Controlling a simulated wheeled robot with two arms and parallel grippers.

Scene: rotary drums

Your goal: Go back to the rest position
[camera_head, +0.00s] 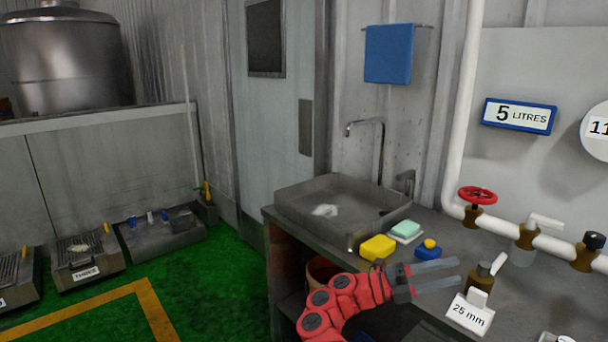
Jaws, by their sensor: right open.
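My right gripper (440,279) is at the end of a red arm that comes up from the bottom of the head view. It is over the front edge of the counter and its two grey fingers point right, spread apart with nothing between them. The fingers are just in front of a blue and yellow object (428,250) and left of a brass fitting (480,278) with a white handle. My left gripper is not in view.
The counter (530,300) holds a sink (340,205), a yellow block (378,247), a green soap-like block (406,229) and a "25 mm" tag (470,312). A white pipe with a red valve wheel (478,195) runs behind. Green floor (220,290) is open at left.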

